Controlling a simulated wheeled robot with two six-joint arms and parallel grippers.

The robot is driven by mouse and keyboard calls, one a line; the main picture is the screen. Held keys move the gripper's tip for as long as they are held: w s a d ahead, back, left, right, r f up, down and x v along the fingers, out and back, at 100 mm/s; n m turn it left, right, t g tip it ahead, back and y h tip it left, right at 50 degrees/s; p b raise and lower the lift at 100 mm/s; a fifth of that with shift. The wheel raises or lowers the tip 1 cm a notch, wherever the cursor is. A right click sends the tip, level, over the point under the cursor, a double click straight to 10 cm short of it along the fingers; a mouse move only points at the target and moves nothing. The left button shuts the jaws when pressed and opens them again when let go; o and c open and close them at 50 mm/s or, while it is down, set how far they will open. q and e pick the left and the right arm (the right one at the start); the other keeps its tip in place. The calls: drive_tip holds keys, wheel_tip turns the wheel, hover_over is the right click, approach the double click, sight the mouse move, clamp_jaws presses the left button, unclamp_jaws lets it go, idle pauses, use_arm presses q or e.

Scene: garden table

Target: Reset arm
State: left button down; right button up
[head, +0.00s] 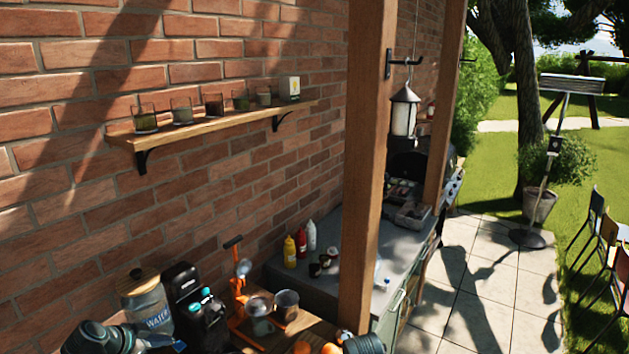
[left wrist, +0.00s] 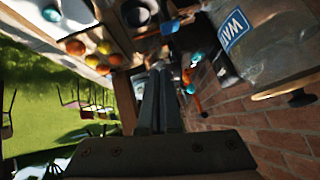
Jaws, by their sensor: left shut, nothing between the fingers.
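My left gripper (head: 172,343) comes in at the bottom left of the head view, in front of the water container and the black machine. In the left wrist view its two fingers (left wrist: 160,75) lie together, shut, with nothing between them.
A water container (head: 147,306) with a wooden lid stands beside a black machine (head: 190,300). An orange-handled juicer (head: 238,280) stands on a wooden board, with oranges (head: 302,347) nearby. Bottles (head: 290,252) stand on the grey counter. A wooden post (head: 366,180) rises there; a wall shelf (head: 205,128) holds glasses.

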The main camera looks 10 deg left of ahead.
use_arm(q)
drive_tip(key=d+f+g+b, duration=0.2)
drive_tip(key=d+f+b, duration=0.15)
drive_tip(key=d, duration=0.35)
drive_tip(key=d+f+g+h+b, duration=0.1)
drive_tip(key=d+f+g+b, duration=0.1)
drive_tip(key=d+f, duration=0.45)
drive_tip(key=d+f+g+b, duration=0.1)
drive_tip(key=d+f+b, duration=0.15)
drive_tip(key=d, duration=0.65)
drive_tip(key=s+d+f+n+g+y+b, duration=0.1)
drive_tip(key=s+d+f+b, duration=0.3)
drive_tip(key=d, duration=0.4)
drive_tip(key=s+d+f+n+g+y+b, duration=0.2)
drive_tip(key=s+d+f+g+y+b, duration=0.1)
drive_tip(key=d+f, duration=0.4)
drive_tip(key=s+d+b, duration=0.1)
drive_tip(key=s, duration=0.1)
drive_tip(key=shift+s+d+f+y+b, duration=0.25)
drive_tip(key=shift+s+d+y+b, duration=0.05)
drive_tip(key=shift+b, duration=0.1)
